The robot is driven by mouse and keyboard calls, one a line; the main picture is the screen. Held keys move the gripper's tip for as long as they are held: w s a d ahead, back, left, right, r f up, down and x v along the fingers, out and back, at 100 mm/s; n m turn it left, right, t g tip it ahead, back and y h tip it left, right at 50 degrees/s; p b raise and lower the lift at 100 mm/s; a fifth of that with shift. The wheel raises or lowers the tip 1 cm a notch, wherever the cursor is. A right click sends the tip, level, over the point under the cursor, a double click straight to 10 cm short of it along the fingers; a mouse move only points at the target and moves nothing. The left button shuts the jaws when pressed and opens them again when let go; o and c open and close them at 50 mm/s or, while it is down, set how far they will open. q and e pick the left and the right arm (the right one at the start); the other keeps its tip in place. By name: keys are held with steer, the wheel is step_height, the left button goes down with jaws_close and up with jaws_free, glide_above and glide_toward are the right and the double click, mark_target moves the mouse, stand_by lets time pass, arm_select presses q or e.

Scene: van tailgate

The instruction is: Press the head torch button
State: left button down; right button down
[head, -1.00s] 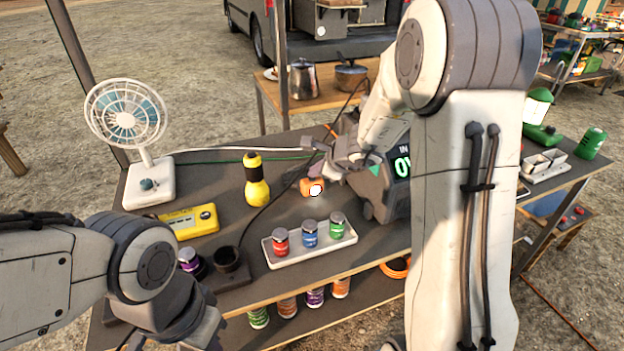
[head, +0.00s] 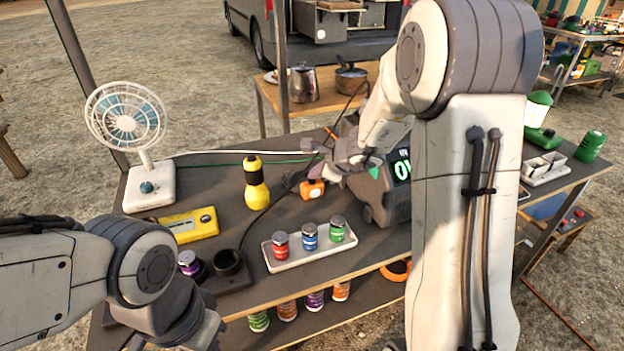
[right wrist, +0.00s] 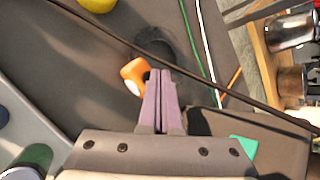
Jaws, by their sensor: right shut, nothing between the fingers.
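The orange head torch (head: 312,189) lies on the dark table left of the grey power unit, its pale lens facing forward. In the right wrist view the head torch (right wrist: 134,76) has a dark strap (right wrist: 157,43) behind it. My right gripper (head: 322,172) is just behind and above the torch. In the wrist view its purple fingers (right wrist: 160,76) are shut and empty, with the tips right beside the torch; I cannot tell whether they touch. The torch's button cannot be made out. My left arm is at the lower left, its fingers out of view.
A yellow torch (head: 256,183) stands to the left, with a fan (head: 127,120) beyond. A white tray (head: 345,243) of small jars is in front. The grey power unit (head: 376,200) stands close right. Cables cross the table behind the torch.

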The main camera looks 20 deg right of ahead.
steer(key=shift+r, duration=0.3)
step_height(320, 180, up, 6)
steer(key=p, duration=0.5)
stand_by(0.4)
